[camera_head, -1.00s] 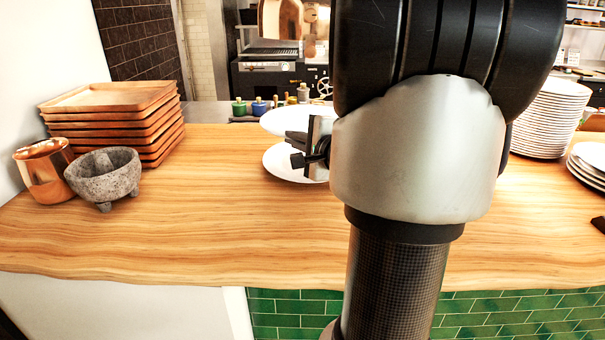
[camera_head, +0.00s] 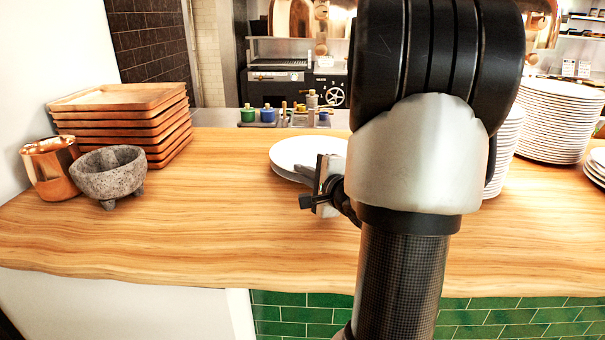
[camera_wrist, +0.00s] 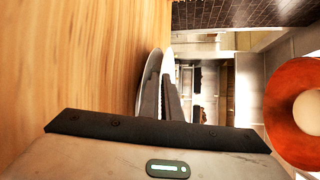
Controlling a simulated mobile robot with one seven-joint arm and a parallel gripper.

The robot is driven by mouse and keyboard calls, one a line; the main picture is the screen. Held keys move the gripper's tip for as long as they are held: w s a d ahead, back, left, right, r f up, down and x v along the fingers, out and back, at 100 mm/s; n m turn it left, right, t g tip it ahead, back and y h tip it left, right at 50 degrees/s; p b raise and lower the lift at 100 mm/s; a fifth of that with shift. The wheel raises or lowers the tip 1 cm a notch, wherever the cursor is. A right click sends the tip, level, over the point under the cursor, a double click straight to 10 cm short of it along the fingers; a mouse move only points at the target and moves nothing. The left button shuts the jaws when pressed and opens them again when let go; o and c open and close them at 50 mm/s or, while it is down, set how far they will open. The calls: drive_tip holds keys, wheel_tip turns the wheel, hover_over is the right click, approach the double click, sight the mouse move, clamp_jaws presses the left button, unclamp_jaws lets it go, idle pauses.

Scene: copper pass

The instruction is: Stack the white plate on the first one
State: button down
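The white plate (camera_head: 310,152) is over the first plate (camera_head: 287,175) on the wooden counter. Only a thin part of the first plate's near rim shows below it. In the head view I cannot tell whether the two touch. My gripper (camera_head: 316,187) is at the near right rim of the upper plate, low over the counter. In the wrist view both plates show edge-on, the upper plate (camera_wrist: 168,62) beside the first plate (camera_wrist: 148,72). The fingers (camera_wrist: 161,92) are close together and appear shut on the upper plate's rim. My wrist hides the plates' right side.
Tall plate stacks (camera_head: 555,120) stand at the right. Wooden trays (camera_head: 120,118), a stone mortar (camera_head: 108,178) and a copper cup (camera_head: 50,168) stand at the left. Small pots (camera_head: 258,115) are behind the counter (camera_head: 200,220). The counter left of the plates is clear.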

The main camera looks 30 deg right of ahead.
drive_tip(key=c, duration=2.3)
unclamp_jaws()
drive_tip(key=shift+f, duration=0.15)
drive_tip(key=shift+o, duration=0.2)
drive_tip(key=shift+s+r, duration=0.3)
drive_tip(key=p+v, duration=0.3)
drive_tip(key=v, duration=0.8)
drive_tip(key=shift+s, duration=0.25)
